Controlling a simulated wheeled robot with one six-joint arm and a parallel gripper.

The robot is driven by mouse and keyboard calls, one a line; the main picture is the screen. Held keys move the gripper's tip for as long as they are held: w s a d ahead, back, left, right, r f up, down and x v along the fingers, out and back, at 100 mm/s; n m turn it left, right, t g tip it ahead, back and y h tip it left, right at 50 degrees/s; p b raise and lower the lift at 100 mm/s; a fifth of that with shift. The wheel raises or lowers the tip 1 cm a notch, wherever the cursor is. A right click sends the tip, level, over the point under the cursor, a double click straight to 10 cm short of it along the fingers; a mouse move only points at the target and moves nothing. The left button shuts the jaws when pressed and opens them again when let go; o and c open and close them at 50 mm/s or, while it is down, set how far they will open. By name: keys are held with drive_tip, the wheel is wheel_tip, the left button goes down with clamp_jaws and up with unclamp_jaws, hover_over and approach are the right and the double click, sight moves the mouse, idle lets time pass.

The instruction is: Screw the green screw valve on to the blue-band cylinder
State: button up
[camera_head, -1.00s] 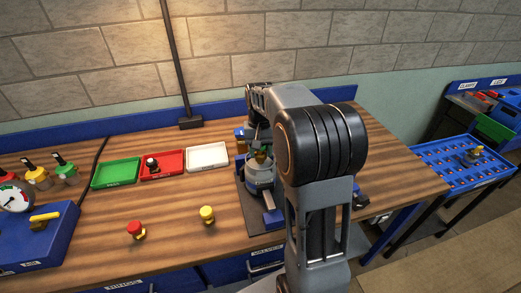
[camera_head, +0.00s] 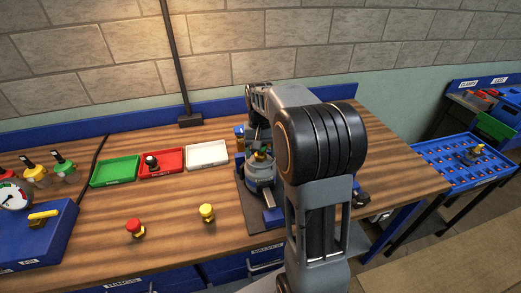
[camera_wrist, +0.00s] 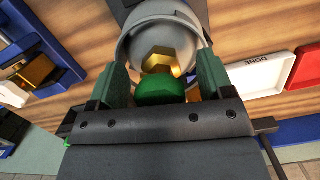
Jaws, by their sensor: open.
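The green screw valve (camera_wrist: 160,91) lies between the jaws in the wrist view, with a brass hexagonal part (camera_wrist: 168,62) just beyond it. Both overlap the rounded grey top of a cylinder (camera_wrist: 150,32). I cannot tell from here how far the valve is seated. My gripper (camera_wrist: 161,66) is open, with one green-padded finger on each side of the valve. In the head view the grey cylinder (camera_head: 262,181) stands upright in a fixture on a dark mat, partly hidden by my arm. Its blue band is not clear.
Green (camera_head: 116,172), red (camera_head: 162,163) and white (camera_head: 207,155) trays stand behind left. Red-topped (camera_head: 135,229) and yellow-topped (camera_head: 207,213) fittings stand on the open bench in front. A blue gauge box (camera_head: 40,240) is at far left. A blue rack (camera_head: 465,165) stands right.

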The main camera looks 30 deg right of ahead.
drive_tip(key=shift+r, duration=0.1)
wheel_tip(320, 180, up, 14)
drive_tip(key=w, duration=0.2)
drive_tip(key=shift+d+f, duration=0.25)
drive_tip(key=shift+d, duration=0.1)
idle(0.7)
